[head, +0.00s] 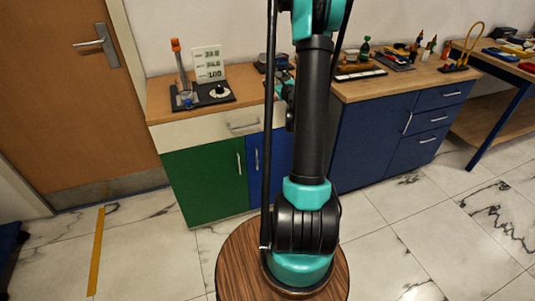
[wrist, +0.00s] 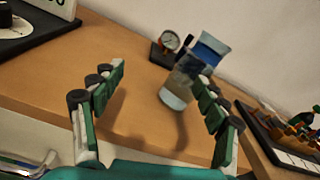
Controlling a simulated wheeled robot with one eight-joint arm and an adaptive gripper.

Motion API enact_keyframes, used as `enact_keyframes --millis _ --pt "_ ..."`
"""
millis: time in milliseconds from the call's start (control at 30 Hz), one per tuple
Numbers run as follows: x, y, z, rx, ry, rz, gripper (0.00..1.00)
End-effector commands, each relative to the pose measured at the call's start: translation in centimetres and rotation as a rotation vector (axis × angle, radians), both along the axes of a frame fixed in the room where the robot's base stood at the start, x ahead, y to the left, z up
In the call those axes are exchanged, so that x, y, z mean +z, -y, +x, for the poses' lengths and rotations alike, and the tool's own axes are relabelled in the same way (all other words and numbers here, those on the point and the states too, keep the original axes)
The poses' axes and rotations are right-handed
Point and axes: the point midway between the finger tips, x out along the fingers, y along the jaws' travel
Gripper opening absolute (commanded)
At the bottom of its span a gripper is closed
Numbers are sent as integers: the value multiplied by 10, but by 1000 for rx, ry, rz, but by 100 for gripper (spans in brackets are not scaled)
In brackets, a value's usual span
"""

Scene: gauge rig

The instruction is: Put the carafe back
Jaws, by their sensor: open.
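The carafe (wrist: 177,92), a clear vessel with a blue part near its upper end, stands on the wooden counter (wrist: 135,75) in the wrist view. It appears tilted in that slanted view. My gripper (wrist: 162,76) is open and empty. The carafe is beyond the fingertips, right of the middle of the gap, and the right finger overlaps its edge. I see no contact. In the head view my arm covers most of this stretch of counter, and I cannot make out the carafe there. Part of my gripper (head: 285,88) shows just left of the arm.
A small round gauge (wrist: 170,41) on a dark base stands behind the carafe. At left, a black base (head: 207,95) carries an orange-topped column (head: 178,55) and a numbered white card (head: 209,64). Bottles and a tray (head: 361,73) lie right. Counter left of the carafe is clear.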

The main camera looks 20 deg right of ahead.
Motion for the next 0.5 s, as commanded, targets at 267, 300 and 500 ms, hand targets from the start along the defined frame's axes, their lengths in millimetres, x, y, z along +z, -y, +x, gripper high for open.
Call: enact_keyframes --millis 267,300,500 --pt "9 -131 -71 377 -140 -722 74" --pt "6 -146 -86 436 -155 -824 74" --pt "-20 -199 -170 751 -207 -1322 74"
